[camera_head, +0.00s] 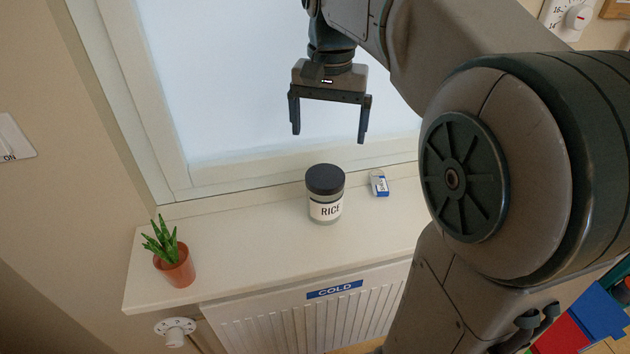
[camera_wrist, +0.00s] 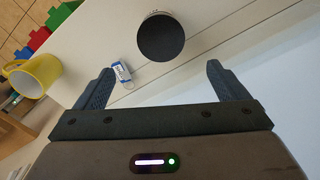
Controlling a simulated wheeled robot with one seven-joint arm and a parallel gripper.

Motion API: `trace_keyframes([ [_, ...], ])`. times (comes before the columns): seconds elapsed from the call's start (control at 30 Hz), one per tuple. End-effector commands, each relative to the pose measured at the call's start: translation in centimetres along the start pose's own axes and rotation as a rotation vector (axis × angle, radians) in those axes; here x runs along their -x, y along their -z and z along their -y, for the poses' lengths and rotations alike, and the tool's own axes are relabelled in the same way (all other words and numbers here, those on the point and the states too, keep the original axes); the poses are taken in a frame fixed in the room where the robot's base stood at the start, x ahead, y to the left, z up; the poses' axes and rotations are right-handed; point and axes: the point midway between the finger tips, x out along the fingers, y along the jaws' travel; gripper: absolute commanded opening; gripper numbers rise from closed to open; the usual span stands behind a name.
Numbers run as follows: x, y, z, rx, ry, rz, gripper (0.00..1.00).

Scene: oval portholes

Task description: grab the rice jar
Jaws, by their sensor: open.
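The rice jar (camera_head: 325,195) stands upright on the white windowsill. It is a clear jar with a black lid and a white label reading RICE. My gripper (camera_head: 329,138) is open and empty, with its fingers pointing down, above the jar and apart from it. In the wrist view the jar's round black lid (camera_wrist: 160,37) shows beyond the fingertips, between the two fingers of my gripper (camera_wrist: 160,80). The lid hides most of the jar there.
A small blue and white item (camera_head: 379,184) lies just right of the jar. A potted plant (camera_head: 174,262) stands at the sill's left end. A radiator marked COLD (camera_head: 300,318) is below. The wrist view shows a yellow mug (camera_wrist: 35,76). The sill between plant and jar is clear.

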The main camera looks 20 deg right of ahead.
Motion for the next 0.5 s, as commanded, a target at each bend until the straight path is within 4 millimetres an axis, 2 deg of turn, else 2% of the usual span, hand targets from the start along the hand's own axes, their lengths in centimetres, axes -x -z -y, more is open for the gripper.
trace_keyframes([
  [0.13,-1.3,0.2,0.2,-0.012,-0.006,0.011,0.93],
  [0.4,-6.5,0.1,0.2,-0.009,-0.006,0.009,0.93],
  [0.5,-7.7,0.1,0.2,-0.009,-0.005,0.008,0.93],
])
